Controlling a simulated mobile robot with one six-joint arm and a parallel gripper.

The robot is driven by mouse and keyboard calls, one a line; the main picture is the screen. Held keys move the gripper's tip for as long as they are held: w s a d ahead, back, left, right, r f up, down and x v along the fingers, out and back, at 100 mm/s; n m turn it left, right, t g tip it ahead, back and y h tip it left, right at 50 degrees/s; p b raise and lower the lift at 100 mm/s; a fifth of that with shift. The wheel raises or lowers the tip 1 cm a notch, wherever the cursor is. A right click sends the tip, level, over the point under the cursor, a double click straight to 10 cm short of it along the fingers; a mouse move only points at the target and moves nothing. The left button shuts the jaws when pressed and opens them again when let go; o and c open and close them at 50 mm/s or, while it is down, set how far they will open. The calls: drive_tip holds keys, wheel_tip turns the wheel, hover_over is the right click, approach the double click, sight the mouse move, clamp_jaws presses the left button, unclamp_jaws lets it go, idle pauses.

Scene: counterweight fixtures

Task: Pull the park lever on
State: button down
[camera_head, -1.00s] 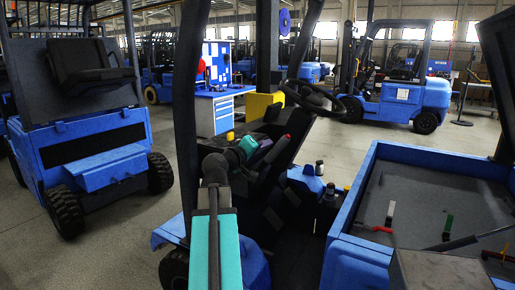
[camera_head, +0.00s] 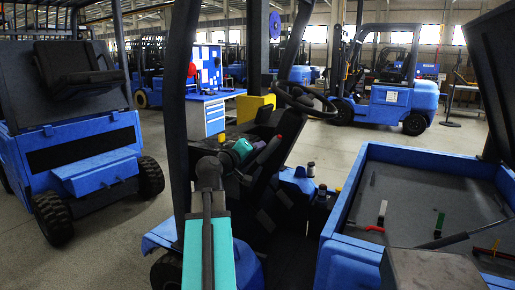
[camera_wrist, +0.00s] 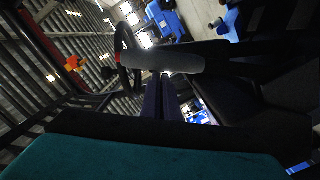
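The park lever appears to be the dark handle with a red tip (camera_head: 270,148) beside the seat and steering column of the forklift in front of me. In the wrist view a grey rounded handle (camera_wrist: 165,61) with a red end at its left lies across the upper middle. My gripper (camera_head: 257,146), with a teal body, is just left of the lever in the head view. In the wrist view its two dark fingers (camera_wrist: 165,98) stand close together, pointing at the handle. Contact with the handle cannot be told. The lever's base is hidden.
The steering wheel (camera_head: 305,97) is above and beyond the lever. A dark post (camera_head: 179,110) rises left of my arm. An open blue compartment (camera_head: 410,160) with small coloured levers is at right. Another forklift (camera_head: 78,130) stands at left.

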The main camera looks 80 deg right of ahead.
drive_tip(key=w+a+r+b, duration=0.1)
drive_tip(key=w+a+r, duration=0.2)
drive_tip(key=w+a, duration=0.3)
drive_tip(key=v, duration=0.3)
drive_tip(key=shift+s+a, duration=0.25)
idle(0.3)
drive_tip(key=shift+f, duration=0.1)
idle(0.4)
